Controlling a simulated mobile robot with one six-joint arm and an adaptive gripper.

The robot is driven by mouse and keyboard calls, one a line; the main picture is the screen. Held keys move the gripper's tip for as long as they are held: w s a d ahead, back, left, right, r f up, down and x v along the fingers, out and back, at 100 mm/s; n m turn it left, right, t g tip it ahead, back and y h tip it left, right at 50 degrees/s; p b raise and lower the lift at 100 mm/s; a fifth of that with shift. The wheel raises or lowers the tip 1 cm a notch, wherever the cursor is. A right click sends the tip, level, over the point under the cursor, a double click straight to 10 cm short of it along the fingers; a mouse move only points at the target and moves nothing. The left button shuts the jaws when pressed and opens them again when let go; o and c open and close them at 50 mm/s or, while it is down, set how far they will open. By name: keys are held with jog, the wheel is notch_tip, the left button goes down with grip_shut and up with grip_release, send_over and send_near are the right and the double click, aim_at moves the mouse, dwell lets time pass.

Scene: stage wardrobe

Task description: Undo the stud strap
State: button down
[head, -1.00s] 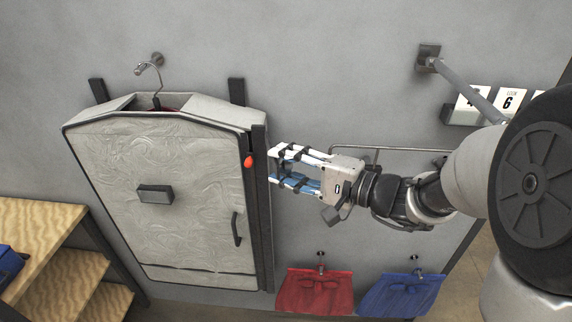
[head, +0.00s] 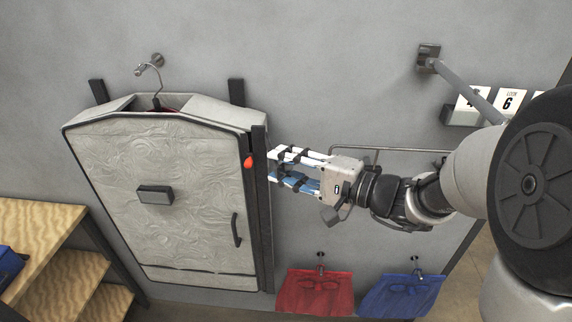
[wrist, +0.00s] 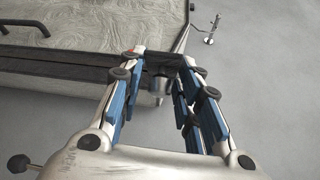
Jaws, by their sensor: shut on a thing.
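A pale garment bag (head: 165,200) with a dark right edge hangs against the wall. My gripper (head: 271,167) reaches it from the right, with its fingertips at the upper right edge. In the wrist view, the fingertips are closed on a dark strap piece (wrist: 163,62) at the bag's edge; a grey stud-like cylinder (wrist: 160,86) shows just below it. I take this dark piece to be the stud strap; the fingers partly hide it. In the head view, the strap is hidden behind the dark edge and the fingers. Whether the stud is fastened I cannot tell.
A red tag (head: 249,161) hangs on the bag close to my fingertips. A dark handle (head: 236,229) sits lower on the bag's front. Red (head: 314,291) and blue (head: 401,294) cloth pouches hang below my arm. A wall rail (head: 390,149) runs behind my wrist. A wooden shelf (head: 45,222) stands left.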

jog(key=shift+w+d+n+g+y+b, duration=0.2)
jog(key=shift+w+d+n+g+y, duration=0.25)
jog(key=shift+g, duration=0.3)
jog(key=shift+w+d+n+g+y+b, duration=0.2)
jog(key=shift+d+n+g, duration=0.3)
jog(key=shift+n+g, duration=0.25)
jog(key=shift+w+d+n+g+y+b, duration=0.3)
jog(key=shift+d+n+g, duration=0.2)
jog(key=shift+g, duration=0.3)
jog(key=c, duration=1.5)
grip_release()
jog(key=shift+a, duration=0.1)
jog(key=v, duration=1.2)
jog(key=shift+w, duration=0.1)
